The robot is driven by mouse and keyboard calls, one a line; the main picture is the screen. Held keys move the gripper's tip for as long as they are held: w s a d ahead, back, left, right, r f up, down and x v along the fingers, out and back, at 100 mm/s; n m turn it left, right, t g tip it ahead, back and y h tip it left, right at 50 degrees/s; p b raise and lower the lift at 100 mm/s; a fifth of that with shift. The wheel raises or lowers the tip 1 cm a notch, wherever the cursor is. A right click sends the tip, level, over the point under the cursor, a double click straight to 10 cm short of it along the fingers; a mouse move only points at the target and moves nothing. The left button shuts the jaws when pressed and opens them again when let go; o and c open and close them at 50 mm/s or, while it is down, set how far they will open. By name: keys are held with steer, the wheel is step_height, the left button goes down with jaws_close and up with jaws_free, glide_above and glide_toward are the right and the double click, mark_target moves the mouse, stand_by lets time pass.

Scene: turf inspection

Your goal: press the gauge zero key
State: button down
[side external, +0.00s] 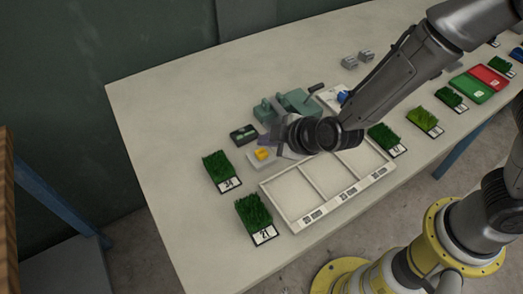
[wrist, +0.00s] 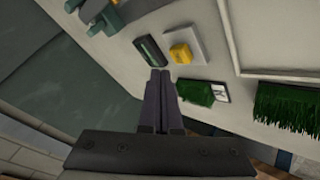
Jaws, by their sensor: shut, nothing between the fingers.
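The yellow key (side external: 263,154) sits on a small pale base beside the arm's end. In the wrist view the yellow key (wrist: 180,53) is on its white plate, just beyond and slightly right of my fingertips. A small dark gauge box with a display (side external: 243,134) lies beside it; it also shows in the wrist view (wrist: 150,50). My gripper (side external: 264,142) is shut and empty, its fingertips close to the key and above the table. In the wrist view my gripper (wrist: 160,73) shows both fingers together. I cannot tell the exact height of the gap to the key.
A white three-compartment tray (side external: 262,188) lies right of the key. Labelled turf samples (side external: 217,167) (side external: 252,213) stand near the front left edge. A teal fixture (side external: 298,101) is behind the gauge. Red and green trays (side external: 470,88) lie far right. The table's left part is clear.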

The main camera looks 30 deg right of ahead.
mark_target(259, 149)
steer(key=shift+f, duration=0.6)
steer(key=shift+f, duration=0.15)
stand_by(1.6)
steer(key=shift+f, duration=0.25)
steer(key=shift+f, duration=0.55)
stand_by(0.9)
steer(key=shift+r, duration=0.95)
steer(key=shift+r, duration=2.55)
